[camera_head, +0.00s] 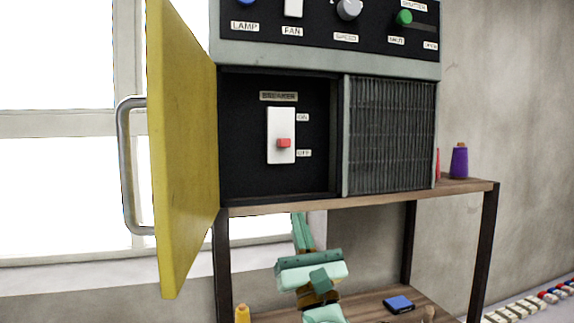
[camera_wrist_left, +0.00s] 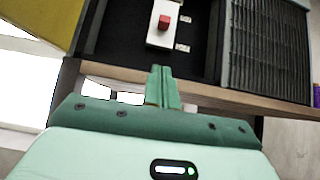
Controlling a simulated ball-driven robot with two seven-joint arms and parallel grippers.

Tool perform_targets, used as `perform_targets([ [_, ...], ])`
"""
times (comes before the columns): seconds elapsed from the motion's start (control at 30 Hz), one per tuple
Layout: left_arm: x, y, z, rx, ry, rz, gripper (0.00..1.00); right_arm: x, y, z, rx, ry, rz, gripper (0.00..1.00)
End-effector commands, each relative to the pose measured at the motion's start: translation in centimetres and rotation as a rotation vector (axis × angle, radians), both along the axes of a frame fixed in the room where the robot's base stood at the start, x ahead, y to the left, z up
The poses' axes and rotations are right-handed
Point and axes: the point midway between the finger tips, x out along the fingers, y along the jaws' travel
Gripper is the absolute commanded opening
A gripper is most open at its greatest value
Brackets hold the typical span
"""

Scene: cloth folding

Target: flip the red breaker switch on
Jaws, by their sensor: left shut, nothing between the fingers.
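The red breaker switch (camera_head: 283,143) sits on a white plate (camera_head: 281,119) inside an open black compartment. It stands below the plate's middle, nearer the OFF label (camera_head: 304,153) than the ON label (camera_head: 302,117). It also shows in the left wrist view (camera_wrist_left: 164,22), above the fingertips. My left gripper (camera_head: 301,222) is shut and empty, with its fingers pointing up, apart from the switch. In the head view its tips lie below the switch and below the shelf edge. The fingers also show in the left wrist view (camera_wrist_left: 162,72). My right gripper is not in view.
A yellow door (camera_head: 183,140) with a metal handle (camera_head: 128,165) stands open at the left. A grille (camera_head: 390,135) is right of the compartment, and a control panel (camera_head: 325,50) is above. The wooden shelf (camera_head: 400,197) runs below. A purple spool (camera_head: 459,162) stands at right.

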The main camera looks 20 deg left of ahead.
Motion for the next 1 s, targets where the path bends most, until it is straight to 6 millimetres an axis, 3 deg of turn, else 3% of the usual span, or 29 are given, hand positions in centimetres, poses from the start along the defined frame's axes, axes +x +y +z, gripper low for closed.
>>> perform_targets([
  [0.23,1.2,0.8,1.8,0.003,-0.001,0.004,0.00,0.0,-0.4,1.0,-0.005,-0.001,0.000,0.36],
  [0.63,6.0,4.1,7.8,0.002,0.000,0.004,0.00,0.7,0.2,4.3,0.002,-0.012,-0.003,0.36],
  [0.8,5.9,4.0,10.2,0.001,-0.001,0.000,0.00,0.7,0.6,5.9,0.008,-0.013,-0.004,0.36],
  [1.0,5.8,4.0,11.1,0.003,0.001,0.001,0.00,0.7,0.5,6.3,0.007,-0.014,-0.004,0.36],
])
